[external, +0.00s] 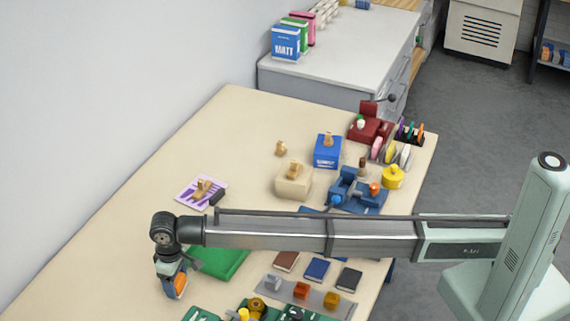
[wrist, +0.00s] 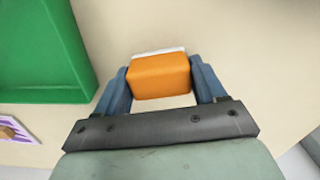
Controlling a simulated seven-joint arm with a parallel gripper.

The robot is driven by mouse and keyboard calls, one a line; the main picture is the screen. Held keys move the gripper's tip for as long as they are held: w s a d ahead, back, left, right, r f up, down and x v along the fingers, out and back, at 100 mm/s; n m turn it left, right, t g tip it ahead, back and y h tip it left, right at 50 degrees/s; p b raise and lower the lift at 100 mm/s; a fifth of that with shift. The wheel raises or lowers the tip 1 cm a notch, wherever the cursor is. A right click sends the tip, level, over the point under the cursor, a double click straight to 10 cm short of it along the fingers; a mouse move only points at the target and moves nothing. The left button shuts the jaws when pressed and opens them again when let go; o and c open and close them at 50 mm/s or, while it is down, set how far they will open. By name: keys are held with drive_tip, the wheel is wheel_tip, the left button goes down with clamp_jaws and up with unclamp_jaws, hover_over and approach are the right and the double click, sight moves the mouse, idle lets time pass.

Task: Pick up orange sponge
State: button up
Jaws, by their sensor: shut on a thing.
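The orange sponge (wrist: 160,77) sits between the two blue fingers of my gripper (wrist: 161,84) in the wrist view. It is a block with a thin white layer along its far edge. My gripper is shut on it, one finger against each side. In the external view, my gripper (external: 173,282) points down at the left part of the table, and a bit of the orange sponge (external: 180,283) shows between its fingers. Whether the sponge touches the table or hangs just above it, I cannot tell.
A green tray (external: 222,262) lies close to the right of my gripper, partly behind my arm. A purple-and-white card (external: 187,196) with a wooden piece lies farther back. Small blocks sit on a grey strip (external: 327,306) to the right. The table's left side is clear.

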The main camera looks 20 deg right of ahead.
drive_tip(key=shift+c, duration=0.6)
drive_tip(key=shift+r, duration=0.1)
